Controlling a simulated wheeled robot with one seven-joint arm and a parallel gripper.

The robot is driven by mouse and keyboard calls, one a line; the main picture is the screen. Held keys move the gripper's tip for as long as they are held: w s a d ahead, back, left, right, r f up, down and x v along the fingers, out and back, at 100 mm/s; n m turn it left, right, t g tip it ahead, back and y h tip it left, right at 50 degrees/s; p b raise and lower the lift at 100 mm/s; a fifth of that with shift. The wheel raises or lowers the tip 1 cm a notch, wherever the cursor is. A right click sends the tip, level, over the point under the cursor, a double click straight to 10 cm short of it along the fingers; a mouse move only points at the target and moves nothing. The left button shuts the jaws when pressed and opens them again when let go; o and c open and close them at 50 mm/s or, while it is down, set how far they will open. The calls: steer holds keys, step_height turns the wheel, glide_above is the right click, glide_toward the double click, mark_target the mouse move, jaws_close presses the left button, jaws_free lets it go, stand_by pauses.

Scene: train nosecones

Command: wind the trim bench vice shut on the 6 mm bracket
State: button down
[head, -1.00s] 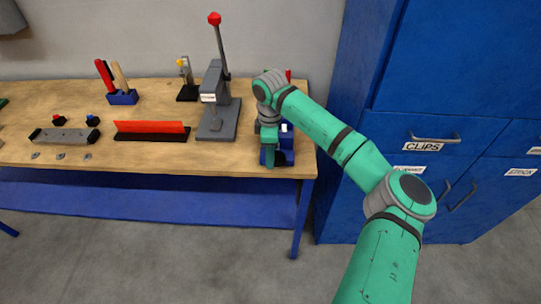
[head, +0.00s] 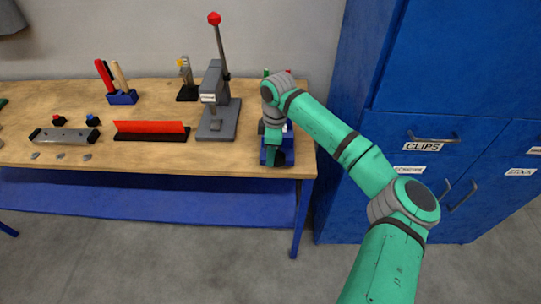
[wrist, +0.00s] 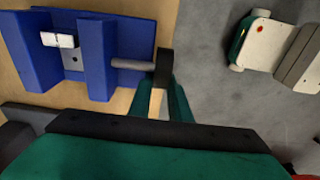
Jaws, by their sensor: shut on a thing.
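The blue trim bench vice (head: 265,155) stands at the right end of the bench, partly hidden behind my arm. In the wrist view the vice (wrist: 97,60) shows two upright blue jaws. A small bracket (wrist: 72,62), grey with a white top, sits between them; whether both jaws touch it I cannot tell. A grey screw (wrist: 132,64) runs from the vice to a dark handle (wrist: 163,66). My gripper (wrist: 161,90) is shut on this handle, its fingers at either side. In the head view my gripper (head: 273,150) is at the vice's front.
A grey lever press (head: 218,115) stands just left of the vice. Further left are a red strip on a black base (head: 150,131), a grey bar fixture (head: 64,136) and a blue tool holder (head: 123,97). Blue cabinets (head: 440,90) stand to the right of the bench.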

mark_target(284, 155)
steer(key=y, duration=0.3)
steer(key=d+y, duration=0.1)
steer(key=y, duration=0.1)
steer(key=shift+r, duration=0.35)
steer(key=y, duration=0.2)
steer(key=d+y, duration=0.1)
steer(key=y, duration=0.1)
steer(key=shift+r+y, duration=0.15)
steer(key=shift+y, duration=0.15)
steer(key=y, duration=0.2)
steer(key=d+y, duration=0.1)
steer(key=y, duration=0.2)
steer(key=shift+w+d, duration=0.1)
steer(key=shift+d+f+y, duration=0.15)
steer(key=shift+y, duration=0.7)
steer(key=shift+d+f+y, duration=0.1)
steer(key=shift+d+y, duration=0.1)
steer(key=shift+y, duration=0.7)
steer(key=shift+d+f+y, duration=0.15)
steer(key=shift+y, duration=0.7)
steer(key=c, duration=1.6)
jaws_free()
steer(key=shift+c, duration=0.2)
steer(key=shift+v, duration=3.7)
